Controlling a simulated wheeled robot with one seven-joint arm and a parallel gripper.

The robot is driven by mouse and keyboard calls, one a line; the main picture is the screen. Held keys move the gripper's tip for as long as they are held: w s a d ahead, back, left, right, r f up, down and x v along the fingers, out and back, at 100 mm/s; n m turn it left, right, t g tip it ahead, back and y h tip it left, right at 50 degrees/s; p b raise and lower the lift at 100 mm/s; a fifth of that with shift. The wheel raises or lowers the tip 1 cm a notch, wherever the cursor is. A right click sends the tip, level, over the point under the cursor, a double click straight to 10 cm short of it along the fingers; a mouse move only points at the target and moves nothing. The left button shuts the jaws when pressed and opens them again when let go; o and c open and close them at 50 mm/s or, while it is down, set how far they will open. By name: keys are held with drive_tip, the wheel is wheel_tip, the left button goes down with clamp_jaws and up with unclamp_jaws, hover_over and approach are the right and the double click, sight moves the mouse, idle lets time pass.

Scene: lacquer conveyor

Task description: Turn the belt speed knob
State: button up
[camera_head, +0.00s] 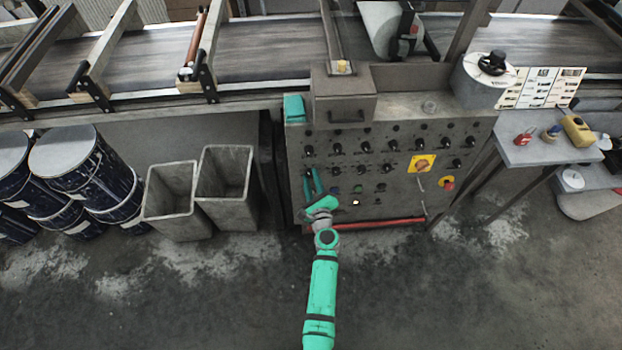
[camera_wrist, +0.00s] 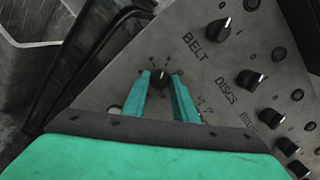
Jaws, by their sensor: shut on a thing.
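The control panel (camera_head: 400,205) is a grey cabinet face with rows of black knobs and buttons. In the wrist view, a small black round knob (camera_wrist: 159,77) with tick marks around it sits just below the printed word BELT. I take it as the belt speed knob. My gripper (camera_wrist: 161,75) has its two teal fingers on either side of this knob, shut on it. In the head view, my gripper (camera_head: 312,174) reaches the panel's left side, and the knob is too small to make out there.
More black pointer knobs (camera_wrist: 250,78) line the panel beside the DISCS label. A red bar (camera_head: 380,222) runs along the panel's bottom. Two grey bins (camera_head: 224,180) and dark drums (camera_head: 75,160) stand at left. A side table (camera_head: 545,152) is at right.

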drive_tip(key=shift+w+d+m, duration=0.1)
drive_tip(key=shift+d+m, duration=0.15)
drive_tip(key=shift+m, duration=0.15)
drive_tip(key=shift+a, duration=0.15)
drive_tip(key=o, duration=1)
drive_tip(key=shift+o, duration=0.2)
drive_tip(key=shift+a, duration=0.1)
drive_tip(key=shift+s, duration=0.3)
drive_tip(key=v, duration=1)
drive_tip(key=shift+s, duration=0.2)
drive_tip(key=shift+s, duration=0.1)
